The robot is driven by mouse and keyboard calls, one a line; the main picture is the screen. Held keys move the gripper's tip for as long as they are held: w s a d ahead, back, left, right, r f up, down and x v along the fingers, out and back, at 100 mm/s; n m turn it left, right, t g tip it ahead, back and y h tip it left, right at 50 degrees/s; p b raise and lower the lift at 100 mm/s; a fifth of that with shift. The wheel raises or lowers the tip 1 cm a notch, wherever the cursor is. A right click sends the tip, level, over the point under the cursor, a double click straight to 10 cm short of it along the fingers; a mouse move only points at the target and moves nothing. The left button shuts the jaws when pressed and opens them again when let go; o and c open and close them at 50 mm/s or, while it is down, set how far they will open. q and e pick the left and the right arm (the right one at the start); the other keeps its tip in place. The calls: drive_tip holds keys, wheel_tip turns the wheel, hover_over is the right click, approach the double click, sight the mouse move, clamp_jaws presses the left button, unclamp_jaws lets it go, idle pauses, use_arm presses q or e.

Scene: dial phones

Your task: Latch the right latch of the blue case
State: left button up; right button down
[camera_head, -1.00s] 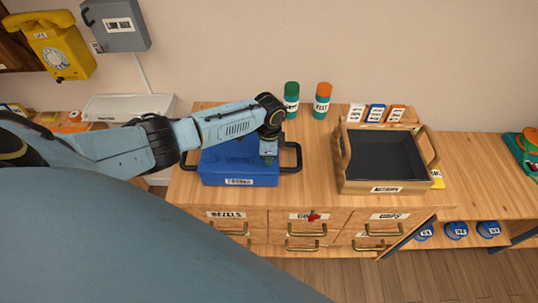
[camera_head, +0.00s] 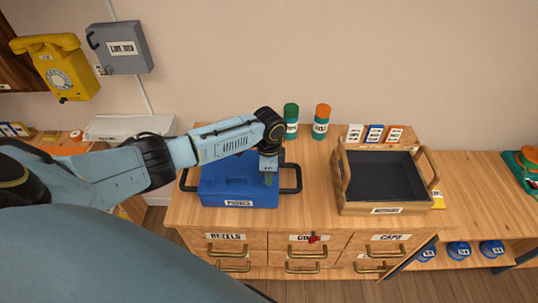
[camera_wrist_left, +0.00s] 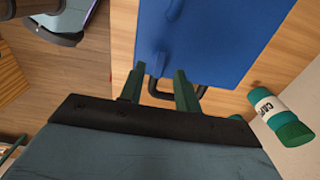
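The closed blue case (camera_head: 222,192) lies on the wooden cabinet top, with a white label on its front and black handles at both sides. My left gripper (camera_head: 268,176) points down over the right part of the case, near the right handle (camera_head: 291,178). In the left wrist view the two green fingers of my left gripper (camera_wrist_left: 158,82) stand apart with a gap between them. The blue case (camera_wrist_left: 205,35) and a black handle (camera_wrist_left: 158,96) show beyond them. The right latch cannot be made out; my gripper covers that area in the head view. My right gripper is not in view.
A green-capped bottle (camera_head: 291,121) and an orange-capped bottle (camera_head: 321,122) stand behind the case. A wooden tray (camera_head: 386,211) with a dark inside stands to the right. Bare wood lies between case and tray. Labelled drawers are below.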

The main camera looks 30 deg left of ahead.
use_arm(q)
wheel_tip(320, 180, up, 11)
drive_tip(key=shift+f, duration=0.15)
idle(0.5)
